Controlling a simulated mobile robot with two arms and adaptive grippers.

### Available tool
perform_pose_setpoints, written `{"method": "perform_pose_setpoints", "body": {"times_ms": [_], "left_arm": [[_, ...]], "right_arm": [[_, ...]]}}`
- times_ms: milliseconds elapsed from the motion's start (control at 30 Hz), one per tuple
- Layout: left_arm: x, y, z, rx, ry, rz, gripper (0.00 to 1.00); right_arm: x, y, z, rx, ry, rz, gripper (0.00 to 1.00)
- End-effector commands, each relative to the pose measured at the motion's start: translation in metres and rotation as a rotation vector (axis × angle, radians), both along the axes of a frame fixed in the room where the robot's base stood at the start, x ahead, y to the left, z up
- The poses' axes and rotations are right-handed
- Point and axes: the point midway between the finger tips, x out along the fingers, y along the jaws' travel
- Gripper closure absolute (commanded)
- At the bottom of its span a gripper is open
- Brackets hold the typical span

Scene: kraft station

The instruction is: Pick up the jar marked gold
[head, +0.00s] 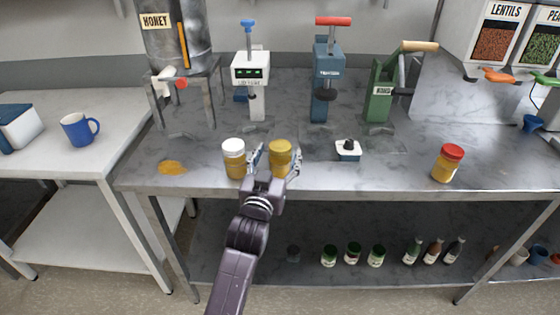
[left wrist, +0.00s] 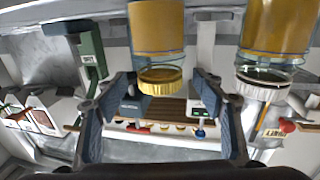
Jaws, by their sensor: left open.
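A jar with a gold lid (head: 280,158) and yellow contents stands upright near the front edge of the steel bench. My left gripper (head: 276,161) is open, with one finger on each side of this jar. In the left wrist view, which looks upside down, the gold-lidded jar (left wrist: 158,30) shows between the open fingers (left wrist: 163,85). I cannot tell whether the fingers touch it. A white-lidded jar (head: 234,160) stands just left of the left finger. A red-lidded jar (head: 447,165) stands farther right. My right gripper is not in view.
A honey tank (head: 178,40) and blue, white and green bench devices stand behind. A small white block with a black knob (head: 348,150) sits right of the gripper. An orange-yellow patch (head: 172,167) lies at left. The bench before the red-lidded jar is clear.

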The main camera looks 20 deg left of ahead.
Motion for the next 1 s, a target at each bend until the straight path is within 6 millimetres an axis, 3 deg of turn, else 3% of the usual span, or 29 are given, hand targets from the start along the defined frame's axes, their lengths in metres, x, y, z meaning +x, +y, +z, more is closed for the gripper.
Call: {"method": "perform_pose_setpoints", "body": {"times_ms": [200,467,1000], "left_arm": [[0.024,0.002,0.001,0.0,0.0,0.001,0.37],[0.026,0.002,-0.001,0.0,0.0,0.001,0.37],[0.025,0.002,-0.001,0.0,0.001,0.0,0.96]], "right_arm": [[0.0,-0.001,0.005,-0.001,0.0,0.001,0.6],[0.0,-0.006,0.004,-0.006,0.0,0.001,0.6],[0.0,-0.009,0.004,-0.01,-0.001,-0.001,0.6]]}}
